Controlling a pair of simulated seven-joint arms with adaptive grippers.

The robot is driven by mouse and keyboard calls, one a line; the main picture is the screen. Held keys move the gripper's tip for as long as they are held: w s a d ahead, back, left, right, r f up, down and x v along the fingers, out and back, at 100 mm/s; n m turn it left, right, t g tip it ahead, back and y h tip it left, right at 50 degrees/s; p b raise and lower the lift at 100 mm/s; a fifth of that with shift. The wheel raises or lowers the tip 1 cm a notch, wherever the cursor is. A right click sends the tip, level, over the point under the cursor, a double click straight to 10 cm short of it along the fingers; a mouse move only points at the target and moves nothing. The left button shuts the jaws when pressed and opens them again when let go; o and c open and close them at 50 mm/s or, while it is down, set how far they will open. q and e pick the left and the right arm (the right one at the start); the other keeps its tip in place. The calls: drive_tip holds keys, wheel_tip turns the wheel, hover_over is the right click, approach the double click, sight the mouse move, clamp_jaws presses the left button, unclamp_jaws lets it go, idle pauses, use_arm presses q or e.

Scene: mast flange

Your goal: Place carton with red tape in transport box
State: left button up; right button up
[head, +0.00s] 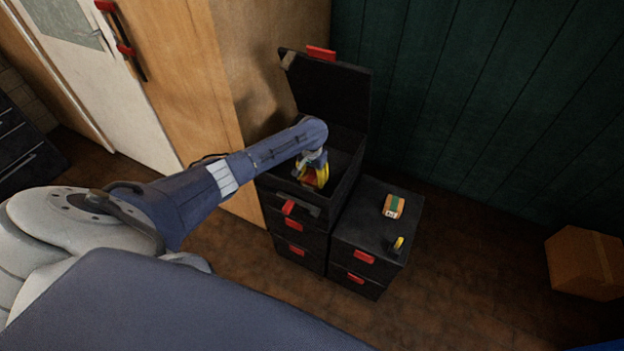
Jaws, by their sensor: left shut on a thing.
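The transport box (345,192) is a black case with its lid raised at the back, on top of a stack of black cases. My left gripper (316,178) reaches down into its opening, fingers pointing downward. It is shut on the carton with red tape (308,176), of which only a small reddish patch shows between the yellow fingers. The rest of the carton is hidden by the gripper, and I cannot tell whether it touches the box floor. My right gripper is not in view.
A carton with a green band (393,207) and a small yellow-and-dark object (398,244) lie on the lower black stack (365,225) at the right. A wooden cabinet (230,60) stands behind left. A cardboard box (585,262) sits on the floor far right.

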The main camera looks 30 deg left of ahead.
sight(312, 176)
use_arm(q)
drive_tip(key=shift+f, duration=0.3)
drive_tip(key=shift+f, duration=0.15)
drive_tip(key=o, duration=1.4)
drive_tip(key=shift+c, duration=0.2)
wheel_tip(312, 176, up, 12)
